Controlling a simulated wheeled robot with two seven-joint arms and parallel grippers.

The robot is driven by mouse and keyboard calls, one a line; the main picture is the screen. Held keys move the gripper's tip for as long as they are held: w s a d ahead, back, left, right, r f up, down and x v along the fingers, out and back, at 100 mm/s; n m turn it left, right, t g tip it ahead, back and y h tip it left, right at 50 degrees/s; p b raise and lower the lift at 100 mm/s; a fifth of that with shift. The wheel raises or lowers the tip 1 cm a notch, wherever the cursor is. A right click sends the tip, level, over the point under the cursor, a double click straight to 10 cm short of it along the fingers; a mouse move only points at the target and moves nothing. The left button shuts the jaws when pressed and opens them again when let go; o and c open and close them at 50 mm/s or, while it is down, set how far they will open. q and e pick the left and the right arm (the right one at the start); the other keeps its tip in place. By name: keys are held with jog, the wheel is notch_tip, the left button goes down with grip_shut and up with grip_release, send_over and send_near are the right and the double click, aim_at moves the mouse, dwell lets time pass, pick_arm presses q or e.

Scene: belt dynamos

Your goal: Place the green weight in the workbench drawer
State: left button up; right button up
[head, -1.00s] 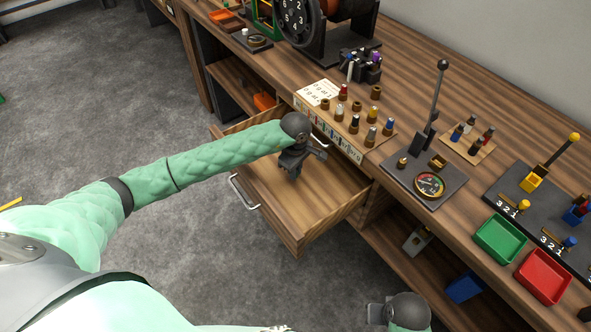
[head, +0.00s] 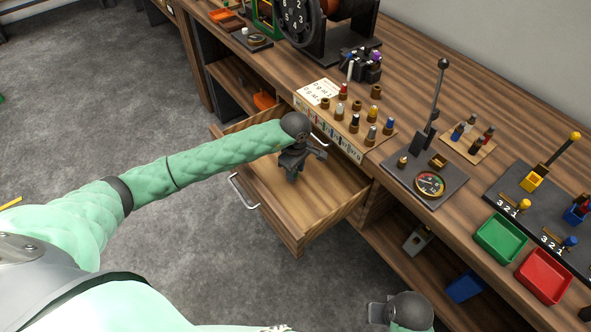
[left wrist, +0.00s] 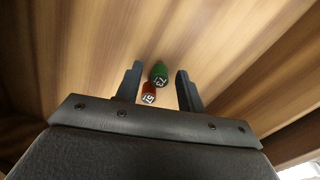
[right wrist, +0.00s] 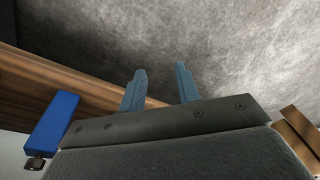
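The green weight (left wrist: 160,75) is a small cylinder with a white-marked end, seen in the left wrist view on or just above the wooden drawer floor. A red weight (left wrist: 149,93) is right beside it. The workbench drawer (head: 325,200) is pulled open. My left gripper (head: 291,176) reaches down into the drawer; in the left wrist view its fingers (left wrist: 158,68) are apart, with both weights showing between them and clear gaps at the sides. The weights are hidden in the head view. My right gripper (right wrist: 160,69) is open and empty, away from the drawer.
A block of pegs (head: 345,120) stands on the bench above the drawer. A lever plate with a dial (head: 430,184), a green tray (head: 500,239) and a red tray (head: 543,276) are to the right. A blue bin (head: 464,287) sits on the lower shelf. The drawer's front floor is clear.

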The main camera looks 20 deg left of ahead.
aim_at(295, 171)
pick_arm(q)
jog(key=shift+r, duration=0.15)
